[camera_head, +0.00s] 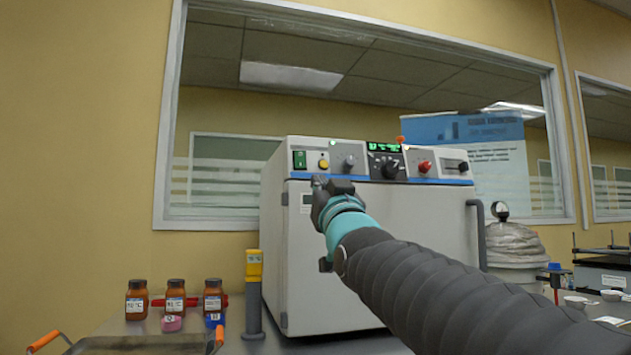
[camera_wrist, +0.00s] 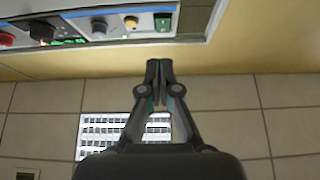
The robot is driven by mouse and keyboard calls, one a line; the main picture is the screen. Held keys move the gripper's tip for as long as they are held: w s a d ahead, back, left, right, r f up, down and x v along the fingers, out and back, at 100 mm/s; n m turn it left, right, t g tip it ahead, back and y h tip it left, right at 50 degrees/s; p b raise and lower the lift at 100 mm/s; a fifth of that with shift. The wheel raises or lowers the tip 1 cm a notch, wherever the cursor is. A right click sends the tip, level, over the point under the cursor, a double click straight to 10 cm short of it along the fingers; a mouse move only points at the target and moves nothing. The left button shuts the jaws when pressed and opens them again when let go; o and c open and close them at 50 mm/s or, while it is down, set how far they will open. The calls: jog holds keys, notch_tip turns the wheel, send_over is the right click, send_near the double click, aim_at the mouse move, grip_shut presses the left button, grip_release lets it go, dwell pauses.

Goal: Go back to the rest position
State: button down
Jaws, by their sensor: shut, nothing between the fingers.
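My gripper (camera_head: 322,190) is raised in front of the upper left part of a white lab oven (camera_head: 400,230) in the head view. My arm reaches up to it from the lower right. In the wrist view my gripper (camera_wrist: 159,68) has its two fingertips together with nothing between them. The oven's control panel (camera_wrist: 100,24) shows at the top of the wrist view, with a green switch, a yellow button and knobs. The fingertips appear apart from the panel. My arm hides part of the oven front.
Several brown bottles (camera_head: 175,299) stand on the bench at the left, near a tray (camera_head: 130,345) with orange handles. A yellow-topped grey stand (camera_head: 253,300) is beside the oven. A sack-like container (camera_head: 512,250) and black equipment (camera_head: 602,270) are at the right.

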jog(key=shift+s+d+f, duration=0.15)
jog(key=shift+s+f, duration=0.3)
jog(key=shift+s, duration=0.05)
jog(key=s+d+f+m+g+h+p, duration=0.15)
jog(key=d+f+g+h, duration=0.35)
jog(key=f, duration=0.8)
jog(key=s+d+f+g+h+p, duration=0.1)
jog(key=s+d+f+g, duration=0.3)
jog(key=s+f, duration=0.4)
jog(key=s+d+f+m+g+h+p, duration=0.1)
jog(key=s+d+f+g, duration=0.3)
jog(key=s+f, duration=0.5)
jog(key=s+d+f+m+g+p, duration=0.1)
jog(key=s+d+f+g, duration=0.3)
jog(key=f, duration=1.3)
jog(key=s, duration=0.4)
jog(key=shift+s+d+f+h, duration=0.15)
jog(key=shift+s+d+h, duration=0.05)
jog(key=shift+s+h, duration=0.2)
